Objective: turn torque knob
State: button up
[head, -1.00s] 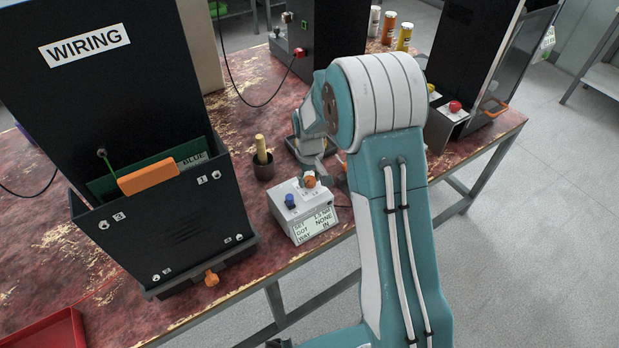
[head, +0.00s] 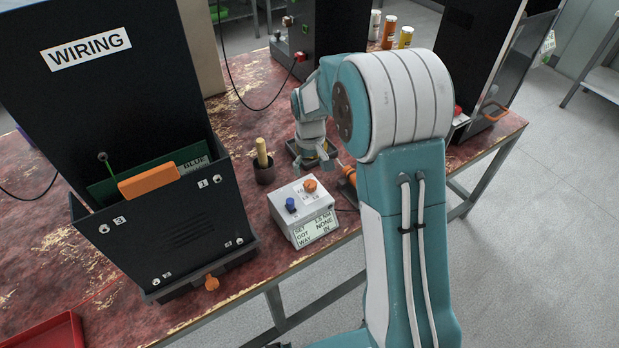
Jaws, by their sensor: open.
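The white control box (head: 303,210) stands near the table's front edge, with an orange knob (head: 310,186) and a blue knob (head: 291,205) on its top. Its small display reads SET 1.5 NM, GOT NONE, WAY IN; the digits are small. My gripper (head: 327,165) is open behind the box, a little right of and apart from the orange knob. An orange-handled tool (head: 348,173) lies just right of my gripper, partly hidden by my arm. I cannot tell whether they touch.
The black WIRING stand (head: 165,230) with numbered screws fills the left. A dark cup (head: 263,171) holding a yellow-handled item stands behind the box. A red tray (head: 50,338) sits front left. Dark machines (head: 345,35) stand at the back. Bare table lies between stand and cup.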

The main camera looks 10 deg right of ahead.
aim_at(310, 183)
jog(key=shift+r, duration=2.75)
jog(key=s+r+m+t, duration=0.1)
jog(key=s+r+t, duration=0.1)
jog(key=s+r, duration=0.95)
jog(key=s+r+m+t, duration=0.1)
jog(key=s, duration=0.7)
jog(key=s+r+t, duration=0.1)
jog(key=s+t, duration=0.1)
jog(key=s, duration=0.6)
jog(key=shift+s+d+r+m+t, duration=0.2)
jog(key=shift+r+m+t, duration=0.1)
jog(key=shift+m, duration=0.1)
jog(key=shift+d, duration=0.1)
